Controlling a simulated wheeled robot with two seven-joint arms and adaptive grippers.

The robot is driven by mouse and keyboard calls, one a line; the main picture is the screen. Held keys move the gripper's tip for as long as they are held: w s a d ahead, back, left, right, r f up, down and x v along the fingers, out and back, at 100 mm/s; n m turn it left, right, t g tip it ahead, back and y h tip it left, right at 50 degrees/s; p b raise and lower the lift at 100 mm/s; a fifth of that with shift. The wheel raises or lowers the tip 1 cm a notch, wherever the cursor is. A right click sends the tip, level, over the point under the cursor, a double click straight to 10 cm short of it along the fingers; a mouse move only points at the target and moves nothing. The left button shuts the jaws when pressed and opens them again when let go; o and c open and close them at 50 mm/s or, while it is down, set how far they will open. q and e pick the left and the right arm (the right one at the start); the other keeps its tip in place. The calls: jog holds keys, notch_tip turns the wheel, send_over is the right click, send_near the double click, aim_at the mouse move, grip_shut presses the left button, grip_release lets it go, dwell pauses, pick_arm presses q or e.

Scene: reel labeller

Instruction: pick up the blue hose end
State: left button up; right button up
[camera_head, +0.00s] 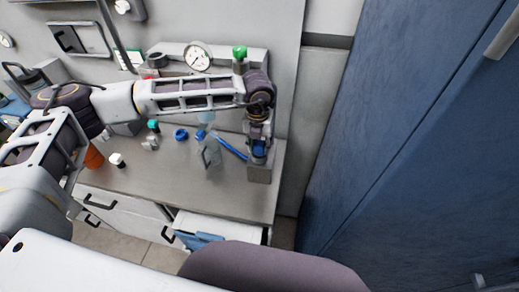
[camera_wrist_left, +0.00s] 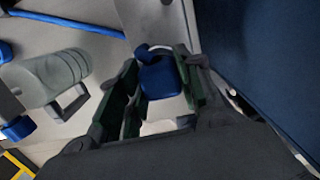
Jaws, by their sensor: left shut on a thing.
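My left gripper (camera_head: 259,150) is at the right end of the bench, pointing down over a grey block. It is shut on the blue hose end (camera_head: 260,146). In the left wrist view the blue hose end (camera_wrist_left: 160,78) sits between the two dark green fingers of the left gripper (camera_wrist_left: 160,88). A blue rod-like length (camera_head: 231,147) lies on the bench to the left; whether it joins the held end cannot be told. My right gripper is not in view.
The grey block (camera_head: 260,173) stands at the bench's right edge. A clear jug (camera_head: 211,154) and a blue ring (camera_head: 181,134) are to the left. A drawer (camera_head: 218,228) is open below. A large blue cabinet (camera_head: 420,140) stands at the right.

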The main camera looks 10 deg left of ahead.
pick_arm(q)
jog(key=shift+r, duration=0.1)
notch_tip(320, 180, up, 18)
jog(key=b, duration=0.3)
notch_tip(320, 180, up, 10)
send_over(260, 143)
jog(key=shift+a+b, duration=0.15)
jog(key=shift+b, duration=0.15)
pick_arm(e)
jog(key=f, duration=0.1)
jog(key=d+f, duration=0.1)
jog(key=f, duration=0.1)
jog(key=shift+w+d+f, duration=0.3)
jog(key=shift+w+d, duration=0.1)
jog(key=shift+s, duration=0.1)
